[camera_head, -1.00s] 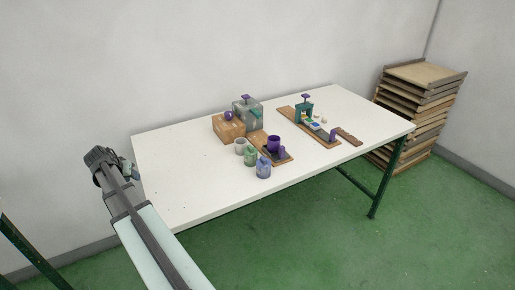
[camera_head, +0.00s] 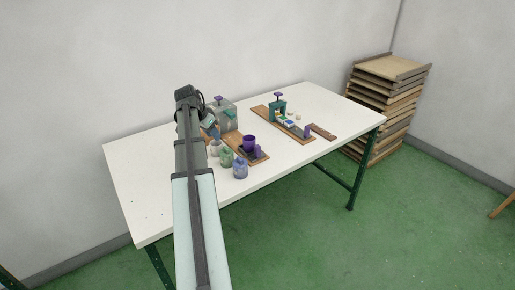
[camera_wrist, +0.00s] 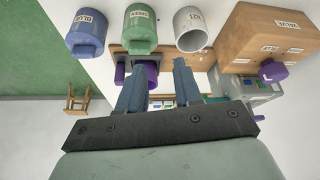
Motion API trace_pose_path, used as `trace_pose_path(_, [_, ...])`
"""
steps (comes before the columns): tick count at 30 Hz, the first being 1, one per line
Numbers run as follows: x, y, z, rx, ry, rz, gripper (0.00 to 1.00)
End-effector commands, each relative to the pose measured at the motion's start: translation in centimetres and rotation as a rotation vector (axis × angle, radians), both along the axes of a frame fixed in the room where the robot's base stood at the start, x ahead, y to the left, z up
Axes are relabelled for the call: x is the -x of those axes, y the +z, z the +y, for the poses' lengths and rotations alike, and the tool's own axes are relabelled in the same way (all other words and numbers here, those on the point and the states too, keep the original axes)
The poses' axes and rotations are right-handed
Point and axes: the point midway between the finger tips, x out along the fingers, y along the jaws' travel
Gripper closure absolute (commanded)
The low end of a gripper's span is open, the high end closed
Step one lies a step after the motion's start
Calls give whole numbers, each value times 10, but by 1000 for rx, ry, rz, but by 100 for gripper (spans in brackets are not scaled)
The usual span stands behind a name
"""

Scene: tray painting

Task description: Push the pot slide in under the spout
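The purple pot (camera_head: 249,142) stands on a dark slide on a brown board (camera_head: 262,160), with a purple upright block (camera_head: 257,150) at its near end. In the wrist view the purple pot (camera_wrist: 152,74) is partly hidden behind a finger. The wooden valve box (camera_wrist: 268,38) with its purple knob (camera_wrist: 272,71) is at the right there; I cannot make out a spout. In the head view my arm covers much of the box. My gripper (camera_wrist: 159,64) is open and empty, its two fingers apart above the table near the jars, touching nothing that I can see.
A blue jar (camera_wrist: 86,32), a green jar (camera_wrist: 141,28) and a pale grey cup (camera_wrist: 190,28) stand close beside the board. A grey-green tank (camera_head: 224,113) is behind. A second board with a green press (camera_head: 278,107) lies to the right. The table's left part is clear.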

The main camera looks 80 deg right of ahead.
Motion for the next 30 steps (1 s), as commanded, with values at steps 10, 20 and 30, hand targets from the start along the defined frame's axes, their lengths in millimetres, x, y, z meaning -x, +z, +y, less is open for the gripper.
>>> trace_pose_path(10, [114, 30, -23, -18, -231, -36, 66])
trace_pose_path(20, [136, 24, -27, -24, -268, -41, 66])
trace_pose_path(30, [149, -25, -41, -24, -266, -40, 66])
